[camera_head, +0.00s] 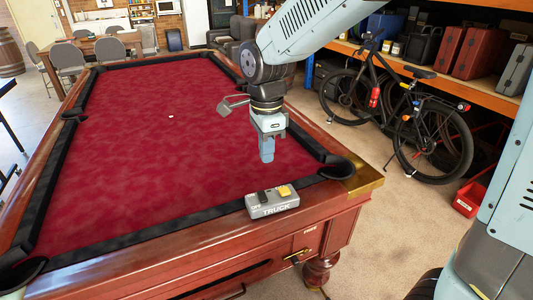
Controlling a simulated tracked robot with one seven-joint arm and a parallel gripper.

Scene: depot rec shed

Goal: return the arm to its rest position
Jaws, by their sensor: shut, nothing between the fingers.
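My gripper (267,150) hangs from my blue-grey arm, fingers pointing down, over the near right part of the red pool table. Its fingers are together with nothing between them. It is above and behind a grey switch box (273,203) marked TRUCK, apart from it in the picture. The box sits on the table's wooden rim and has a dark switch and a yellow button. My arm comes in from the top right.
The pool table (150,130) fills the left and middle. A bicycle (400,115) stands at the right below orange shelving with cases. Chairs (67,57) stand beyond the table. Open floor lies right of the table.

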